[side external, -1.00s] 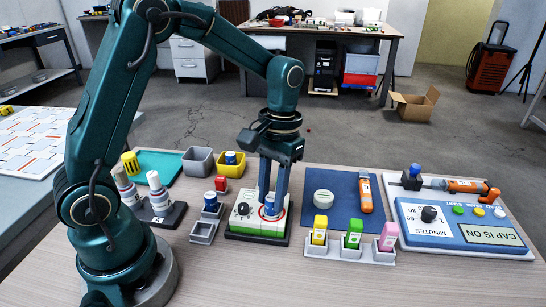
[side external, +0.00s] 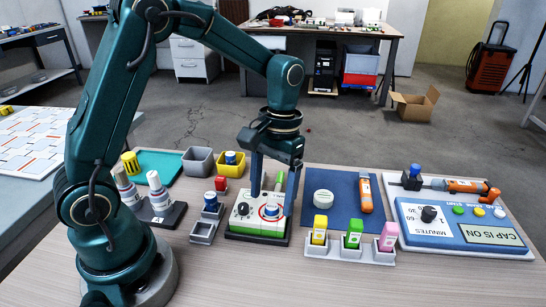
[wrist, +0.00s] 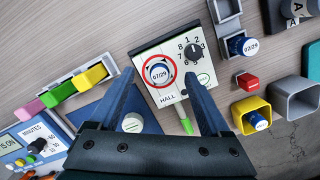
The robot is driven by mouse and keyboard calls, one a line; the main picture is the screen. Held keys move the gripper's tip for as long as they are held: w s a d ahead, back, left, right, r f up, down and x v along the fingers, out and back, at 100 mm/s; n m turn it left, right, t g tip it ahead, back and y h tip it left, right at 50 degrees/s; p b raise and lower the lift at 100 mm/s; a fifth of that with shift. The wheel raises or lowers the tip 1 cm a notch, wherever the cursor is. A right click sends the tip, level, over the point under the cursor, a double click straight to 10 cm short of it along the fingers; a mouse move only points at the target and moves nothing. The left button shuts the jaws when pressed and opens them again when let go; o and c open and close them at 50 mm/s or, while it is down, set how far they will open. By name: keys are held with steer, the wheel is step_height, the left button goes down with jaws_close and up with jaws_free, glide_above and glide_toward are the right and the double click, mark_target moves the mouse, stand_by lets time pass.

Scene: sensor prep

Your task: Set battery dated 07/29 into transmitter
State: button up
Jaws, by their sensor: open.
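The transmitter (side external: 244,224) is a white and green box with a dark numbered dial, a red ring and a green antenna. It is marked HALL in the wrist view (wrist: 172,98). A blue battery with a pale top (side external: 271,210) stands upright inside the red ring. Its top reads 07/29 in the wrist view (wrist: 159,73). How deep it sits is hard to tell. My gripper (side external: 273,200) is open over the transmitter, its fingers spread on both sides of the battery and apart from it. The fingers also show in the wrist view (wrist: 158,78).
Another blue battery (wrist: 241,45), seemingly also 07/29, sits in a grey holder (side external: 203,231). A yellow bin (side external: 231,170) holds another blue battery. A red block (side external: 221,184) lies nearby. A rack with colored blocks (side external: 351,254), a blue mat (side external: 344,195) and a timer panel (side external: 463,235) stand right.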

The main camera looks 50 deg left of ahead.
steer(key=shift+r, duration=0.55)
steer(key=shift+r, duration=3)
steer(key=s+r+t, duration=0.4)
steer(key=s+r, duration=0.2)
steer(key=shift+s+d+f+m+t, duration=0.2)
steer(key=shift+s+f+m+t, duration=0.7)
steer(key=shift+s, duration=0.25)
steer(key=shift+s+d+f+m+t, duration=0.15)
steer(key=shift+s+f+m+t, duration=0.5)
steer(key=shift+s+f, duration=0.4)
